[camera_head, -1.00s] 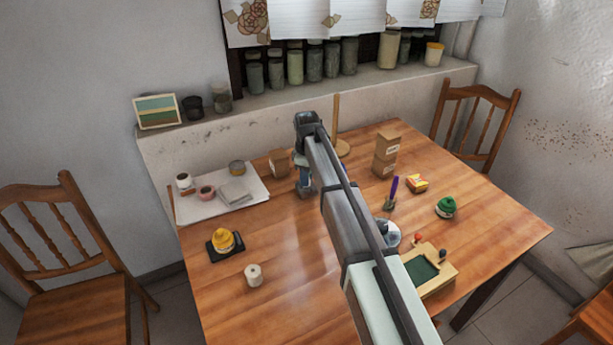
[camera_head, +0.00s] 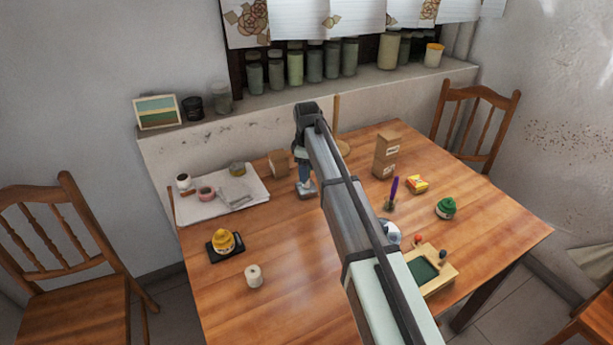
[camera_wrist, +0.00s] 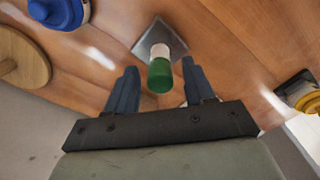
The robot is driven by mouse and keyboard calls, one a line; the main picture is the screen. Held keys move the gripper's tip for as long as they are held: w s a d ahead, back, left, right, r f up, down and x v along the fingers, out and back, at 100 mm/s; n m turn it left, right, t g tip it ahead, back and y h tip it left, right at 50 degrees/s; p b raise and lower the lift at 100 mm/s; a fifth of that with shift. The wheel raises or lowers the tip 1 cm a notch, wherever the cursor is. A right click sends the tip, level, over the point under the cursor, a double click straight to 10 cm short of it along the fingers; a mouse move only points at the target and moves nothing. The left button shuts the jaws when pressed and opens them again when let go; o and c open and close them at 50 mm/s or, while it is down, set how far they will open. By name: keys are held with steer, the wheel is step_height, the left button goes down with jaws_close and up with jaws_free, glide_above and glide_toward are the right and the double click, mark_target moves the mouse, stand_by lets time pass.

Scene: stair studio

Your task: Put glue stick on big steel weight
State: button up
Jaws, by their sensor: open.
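The glue stick (camera_wrist: 159,76), with a green near end and a pale far end, shows in the wrist view. It appears upright, its far end over a grey square plate that looks like the big steel weight (camera_wrist: 147,36). I cannot tell for sure that they touch. My gripper (camera_wrist: 160,66) is open, with a blue finger on each side of the glue stick and gaps beside it. In the head view my gripper (camera_head: 305,182) points down at the table's back, and the glue stick cannot be made out there.
A blue object (camera_wrist: 60,12) and a round wooden base (camera_wrist: 22,60) are nearby. A cardboard box (camera_head: 279,163) and a paper sheet with small pots (camera_head: 258,188) lie left of my gripper.

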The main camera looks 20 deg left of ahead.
step_height(320, 180, up, 9)
steer(key=shift+f, duration=0.1)
stand_by(0.3)
stand_by(0.4)
